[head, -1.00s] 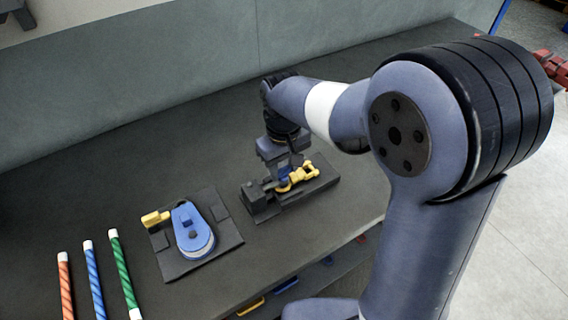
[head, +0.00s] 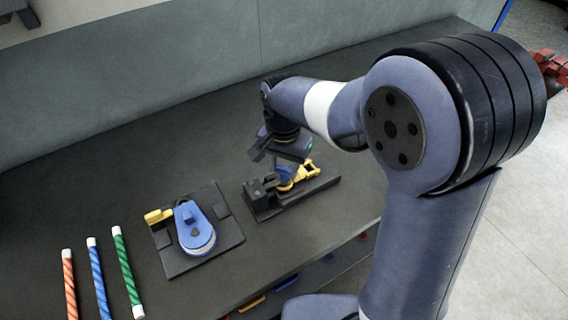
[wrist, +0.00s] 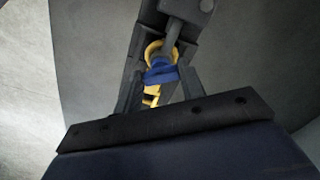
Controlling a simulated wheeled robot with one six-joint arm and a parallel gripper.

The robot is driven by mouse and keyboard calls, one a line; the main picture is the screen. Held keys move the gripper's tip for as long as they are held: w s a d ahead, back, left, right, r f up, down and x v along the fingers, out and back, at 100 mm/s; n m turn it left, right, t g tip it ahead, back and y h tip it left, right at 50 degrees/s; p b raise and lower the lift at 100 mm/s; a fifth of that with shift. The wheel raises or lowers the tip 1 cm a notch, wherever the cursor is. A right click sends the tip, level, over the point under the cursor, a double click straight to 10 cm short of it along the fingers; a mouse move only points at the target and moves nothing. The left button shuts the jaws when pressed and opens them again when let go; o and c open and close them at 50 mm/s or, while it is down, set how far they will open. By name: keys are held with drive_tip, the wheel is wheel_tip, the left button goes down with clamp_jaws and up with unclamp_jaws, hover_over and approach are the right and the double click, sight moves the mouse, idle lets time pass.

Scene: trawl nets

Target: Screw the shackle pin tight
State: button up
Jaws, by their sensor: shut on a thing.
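The yellow shackle (head: 310,170) lies in a dark fixture (head: 322,185) on the bench; part of it is behind my gripper. In the wrist view its yellow ring (wrist: 153,52) shows around a grey rod. The shackle pin has a blue head (wrist: 162,75), which also shows in the head view (head: 285,173). My gripper (head: 284,168) is above the fixture, pointing down. In the wrist view its two fingers (wrist: 160,84) stand on either side of the blue head and are shut on it. The pin's thread is hidden.
To the left, a dark plate (head: 178,268) holds a blue block (head: 193,225) and a yellow piece (head: 158,215). Orange, blue and green striped rods (head: 127,270) lie at the far left. The bench behind is clear, up to a grey wall (head: 150,75).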

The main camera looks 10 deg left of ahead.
drive_tip(key=m, duration=0.4)
drive_tip(key=shift+w+a+r+m, duration=0.15)
drive_tip(key=shift+r+m, duration=0.05)
drive_tip(key=shift+m, duration=0.1)
drive_tip(key=m, duration=0.5)
drive_tip(key=shift+w, duration=0.1)
drive_tip(key=m, duration=0.5)
drive_tip(key=shift+w+a+m, duration=0.1)
drive_tip(key=shift+m, duration=0.3)
drive_tip(key=m, duration=0.4)
drive_tip(key=shift+w+m+p, duration=0.1)
drive_tip(key=shift+m+p, duration=0.2)
drive_tip(key=shift+p, duration=0.05)
drive_tip(key=shift+r+m+p, duration=0.2)
drive_tip(key=shift+m+p, duration=0.3)
drive_tip(key=shift+m, duration=0.4)
drive_tip(key=m+p, duration=0.1)
drive_tip(key=p, duration=0.1)
drive_tip(key=shift+r+m+p, duration=0.15)
drive_tip(key=shift+m+p, duration=0.15)
drive_tip(key=shift+p, duration=0.1)
drive_tip(key=m+p, duration=0.1)
drive_tip(key=p, duration=0.2)
drive_tip(key=shift+w+f+m+p, duration=0.1)
drive_tip(key=shift+f+m+p, duration=0.3)
drive_tip(key=shift+p, duration=1.05)
